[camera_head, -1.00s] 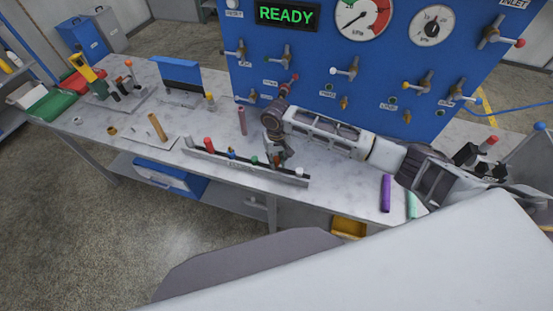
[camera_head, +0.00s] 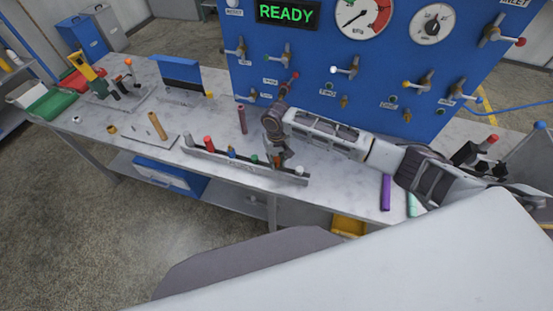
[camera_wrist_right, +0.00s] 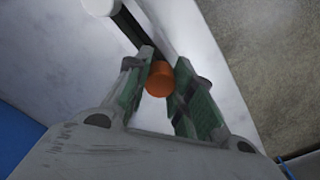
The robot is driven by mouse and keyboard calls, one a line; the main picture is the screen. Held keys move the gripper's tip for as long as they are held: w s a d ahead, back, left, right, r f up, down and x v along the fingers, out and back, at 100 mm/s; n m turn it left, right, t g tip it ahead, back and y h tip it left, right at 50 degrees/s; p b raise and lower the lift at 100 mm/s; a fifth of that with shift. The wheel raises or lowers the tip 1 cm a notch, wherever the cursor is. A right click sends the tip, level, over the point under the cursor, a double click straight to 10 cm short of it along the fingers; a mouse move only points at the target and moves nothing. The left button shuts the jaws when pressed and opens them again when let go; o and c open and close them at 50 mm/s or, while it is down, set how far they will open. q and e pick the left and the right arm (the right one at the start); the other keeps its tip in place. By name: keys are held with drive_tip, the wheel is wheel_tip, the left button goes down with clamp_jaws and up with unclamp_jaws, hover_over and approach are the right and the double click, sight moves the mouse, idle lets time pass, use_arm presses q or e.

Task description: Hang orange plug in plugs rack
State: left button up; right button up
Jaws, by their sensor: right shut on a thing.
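The orange plug (camera_wrist_right: 160,78) shows between the fingertips of my right gripper (camera_wrist_right: 163,72) in the right wrist view. The gripper is shut on it. I cannot tell whether the plug touches the rack. My left gripper is not in view.
The rack holds a red plug (camera_head: 208,142), a blue one (camera_head: 232,153), a green one (camera_head: 254,159) and a white one (camera_head: 299,170). A purple cylinder (camera_head: 386,192) stands to the right. The blue valve panel (camera_head: 310,60) rises behind.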

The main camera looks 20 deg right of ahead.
sight(277, 159)
drive_tip(key=shift+f, duration=1.2)
idle(0.4)
drive_tip(key=o, duration=1.1)
drive_tip(key=shift+r, duration=0.1)
drive_tip(key=shift+r, duration=5.9)
drive_tip(key=shift+s+f, duration=0.1)
